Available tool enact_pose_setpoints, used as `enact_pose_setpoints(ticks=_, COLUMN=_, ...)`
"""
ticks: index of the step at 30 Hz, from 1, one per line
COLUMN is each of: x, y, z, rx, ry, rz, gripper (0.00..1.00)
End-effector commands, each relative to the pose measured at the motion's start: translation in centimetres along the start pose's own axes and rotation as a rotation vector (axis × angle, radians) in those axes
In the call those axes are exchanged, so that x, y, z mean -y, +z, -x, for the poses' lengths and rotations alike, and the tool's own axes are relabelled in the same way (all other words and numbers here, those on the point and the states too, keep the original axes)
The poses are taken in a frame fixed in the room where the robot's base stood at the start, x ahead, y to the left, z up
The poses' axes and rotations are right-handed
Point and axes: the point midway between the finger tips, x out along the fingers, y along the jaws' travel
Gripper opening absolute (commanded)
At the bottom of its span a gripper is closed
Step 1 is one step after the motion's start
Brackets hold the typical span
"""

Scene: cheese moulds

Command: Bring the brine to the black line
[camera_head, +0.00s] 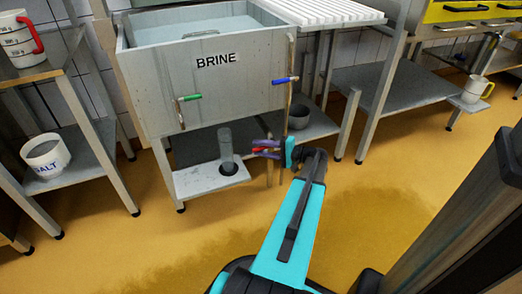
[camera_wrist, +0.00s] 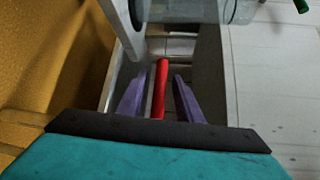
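The grey tank labelled BRINE (camera_head: 190,85) stands on a frame, with pale liquid (camera_head: 235,25) inside. A green-handled tap (camera_head: 190,97) is on its front, and a blue-handled valve (camera_head: 285,80) is near its right corner. A clear cylinder (camera_head: 225,143) stands on the lower shelf; part of it shows in the wrist view (camera_wrist: 190,10). My gripper (camera_head: 266,148) is low at the tank's right. In the wrist view its purple fingers (camera_wrist: 160,92) stand apart on both sides of a red handle (camera_wrist: 160,85), with gaps showing. I cannot make out a black line.
A white cup marked SALT (camera_head: 45,160) is on the left shelf, below a jug with a red handle (camera_head: 18,42). A grey bowl (camera_head: 299,117) sits on the shelf at right. A white jug (camera_head: 474,90) stands farther right. The yellow floor (camera_head: 390,185) is open.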

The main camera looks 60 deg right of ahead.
Motion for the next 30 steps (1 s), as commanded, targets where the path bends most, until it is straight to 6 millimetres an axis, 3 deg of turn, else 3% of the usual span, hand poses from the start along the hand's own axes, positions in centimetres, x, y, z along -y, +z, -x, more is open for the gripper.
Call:
enact_pose_setpoints(ticks=5, x=0.0, y=0.0, z=0.0, rx=0.0, ry=0.0, rz=0.0, gripper=0.33)
enact_pose_setpoints(ticks=11, x=0.0, y=0.0, z=0.1, rx=-0.001, ry=0.0, rz=0.0, gripper=0.0)
enact_pose_setpoints(ticks=22, x=-0.1, y=0.0, z=0.1, rx=-0.008, ry=0.023, rz=0.023, gripper=0.0)
enact_pose_setpoints(ticks=30, x=-1.4, y=-0.2, z=0.1, rx=-0.048, ry=0.161, rz=0.16, gripper=0.0)
